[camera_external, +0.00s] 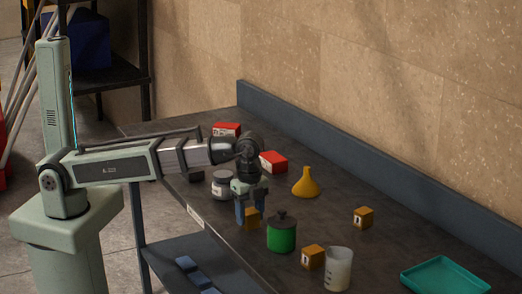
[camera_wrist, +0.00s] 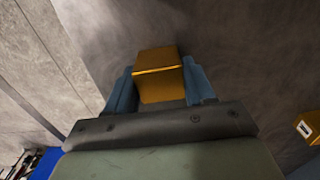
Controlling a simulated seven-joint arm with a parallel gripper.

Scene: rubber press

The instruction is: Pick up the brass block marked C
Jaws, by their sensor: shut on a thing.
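My gripper (camera_external: 251,212) points down over the dark table, left of the green canister. Its blue fingers are shut on a brass block (camera_external: 251,219). In the wrist view the held block (camera_wrist: 158,76) sits between the two fingers (camera_wrist: 160,88), and no letter shows on its visible faces. I cannot tell whether it touches the table. A second brass block (camera_external: 313,257) with a white label stands by the beaker. A third brass block (camera_external: 363,217), also labelled, stands farther right. Their letters are too small to read surely.
A green lidded canister (camera_external: 282,236) stands close right of my gripper. Nearby are a white beaker (camera_external: 338,269), a yellow funnel-shaped flask (camera_external: 306,184), a grey-lidded jar (camera_external: 223,186) and red boxes (camera_external: 273,162). A teal tray (camera_external: 446,277) lies at the right. The table's right middle is fairly clear.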

